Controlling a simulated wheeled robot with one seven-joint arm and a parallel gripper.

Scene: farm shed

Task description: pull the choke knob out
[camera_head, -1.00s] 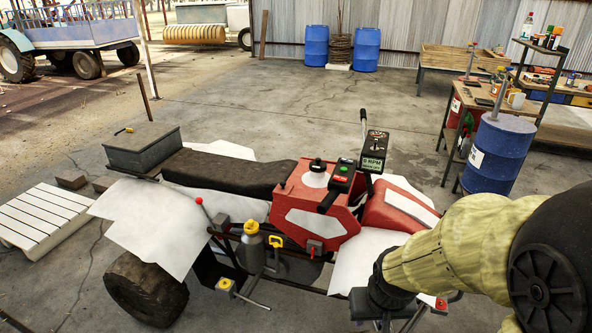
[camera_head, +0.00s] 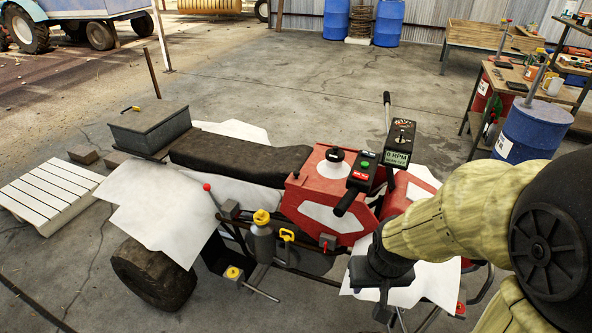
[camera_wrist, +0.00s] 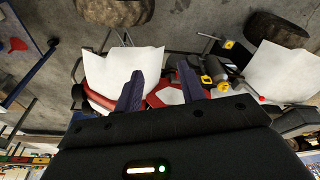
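The quad bike has several small controls on its near side; no label tells me which is the choke knob. A small red knob (camera_head: 324,239) sits on a grey block below the red body. A yellow handle (camera_head: 287,235) is just left of it, and a red-tipped lever (camera_head: 207,187) stands further left. My gripper (camera_head: 375,292) is right of and lower in the picture than these controls, its fingers mostly hidden. In the wrist view my gripper (camera_wrist: 160,71) has its two fingers spread with nothing held between them, the quad beyond them.
A yellow-capped grey bottle (camera_head: 262,238) and a yellow-topped box (camera_head: 232,276) are beside the controls. The black handlebar grip (camera_head: 347,201) and rpm display (camera_head: 398,158) rise above the body. White sheets (camera_head: 160,210) cover the fenders. Open concrete floor (camera_head: 290,80) lies behind.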

